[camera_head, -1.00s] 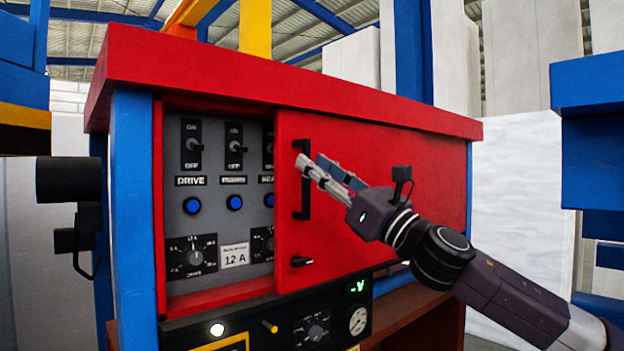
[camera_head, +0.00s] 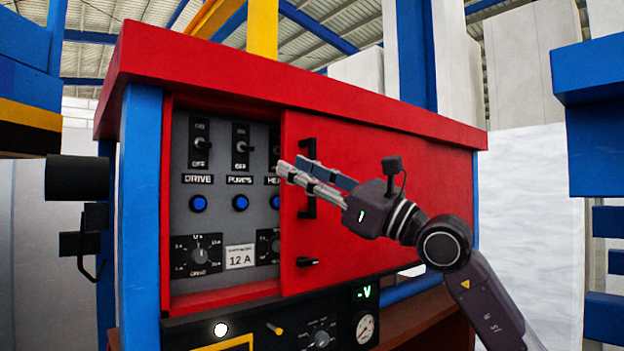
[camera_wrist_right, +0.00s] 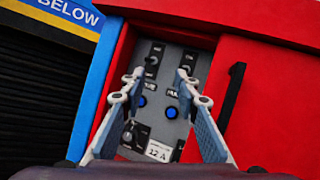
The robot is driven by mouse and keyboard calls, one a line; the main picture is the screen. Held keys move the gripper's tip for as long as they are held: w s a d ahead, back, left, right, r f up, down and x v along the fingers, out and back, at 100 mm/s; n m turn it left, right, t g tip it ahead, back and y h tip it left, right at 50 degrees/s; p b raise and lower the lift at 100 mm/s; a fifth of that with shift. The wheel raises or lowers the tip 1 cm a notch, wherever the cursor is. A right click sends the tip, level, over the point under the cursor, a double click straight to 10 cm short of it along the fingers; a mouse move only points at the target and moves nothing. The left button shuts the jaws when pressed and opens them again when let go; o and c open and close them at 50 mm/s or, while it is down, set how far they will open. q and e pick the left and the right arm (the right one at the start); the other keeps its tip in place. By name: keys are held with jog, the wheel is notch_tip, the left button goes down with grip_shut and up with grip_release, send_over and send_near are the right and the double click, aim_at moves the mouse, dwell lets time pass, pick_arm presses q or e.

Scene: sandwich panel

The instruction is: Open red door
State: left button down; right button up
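The red sliding door (camera_head: 390,200) covers the right part of the cabinet front. The left part is uncovered and shows a grey switch panel (camera_head: 222,222). The door has a black vertical handle (camera_head: 309,150), partly hidden behind my right gripper (camera_head: 295,170) in the head view. That gripper is open and empty, in front of the door's left edge. In the right wrist view the fingers (camera_wrist_right: 163,85) are spread over the panel, and the door (camera_wrist_right: 270,90) with its handle (camera_wrist_right: 232,95) is to their right, outside the fingers. My left gripper is not in view.
The panel has switches, blue buttons (camera_head: 240,203) and knobs (camera_head: 200,254). A black console with a gauge (camera_head: 366,328) sits below. Blue posts (camera_head: 140,210) frame the cabinet, with blue beams (camera_head: 600,130) at right.

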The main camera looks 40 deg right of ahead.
jog(key=w+d+f+m+t+h+b, duration=0.1)
jog(key=w+d+f+m+h, duration=0.15)
jog(key=d+m+h, duration=0.65)
jog(key=shift+n, duration=0.6)
jog(key=p+x, duration=0.1)
jog(key=x, duration=0.1)
jog(key=p+x, duration=0.2)
jog(key=x, duration=0.1)
jog(key=d+p+x, duration=0.1)
jog(key=x, duration=0.2)
jog(key=shift+s+r+p, duration=0.2)
jog(key=shift+r+p, duration=0.2)
grip_shut()
